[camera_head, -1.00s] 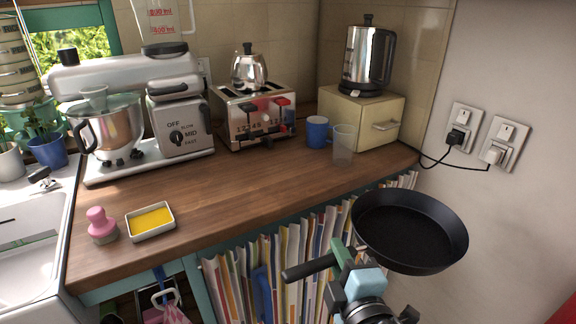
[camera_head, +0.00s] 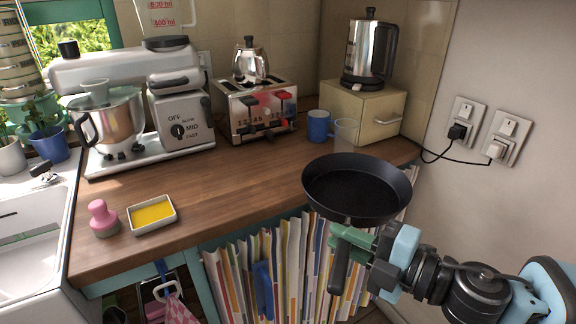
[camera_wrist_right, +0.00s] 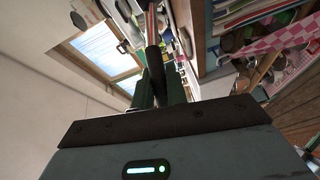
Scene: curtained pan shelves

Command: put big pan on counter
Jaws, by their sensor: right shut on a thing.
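The big black pan (camera_head: 356,190) is in the air over the front right edge of the wooden counter (camera_head: 215,200), its bowl facing up. Its dark handle (camera_head: 340,270) points down and toward me. My right gripper (camera_head: 352,240), with green fingers, is shut on the handle near the bowl. In the right wrist view the dark handle (camera_wrist_right: 154,62) shows between the fingers. Whether the pan touches the counter cannot be told for sure. My left gripper is not in view.
A blue mug (camera_head: 318,125), a clear cup (camera_head: 345,134) and a cream box (camera_head: 362,112) with a kettle (camera_head: 369,52) stand behind the pan. A toaster (camera_head: 256,112), mixer (camera_head: 135,105), yellow dish (camera_head: 152,214) and pink-handled brush (camera_head: 102,217) are farther left. The counter's middle is clear.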

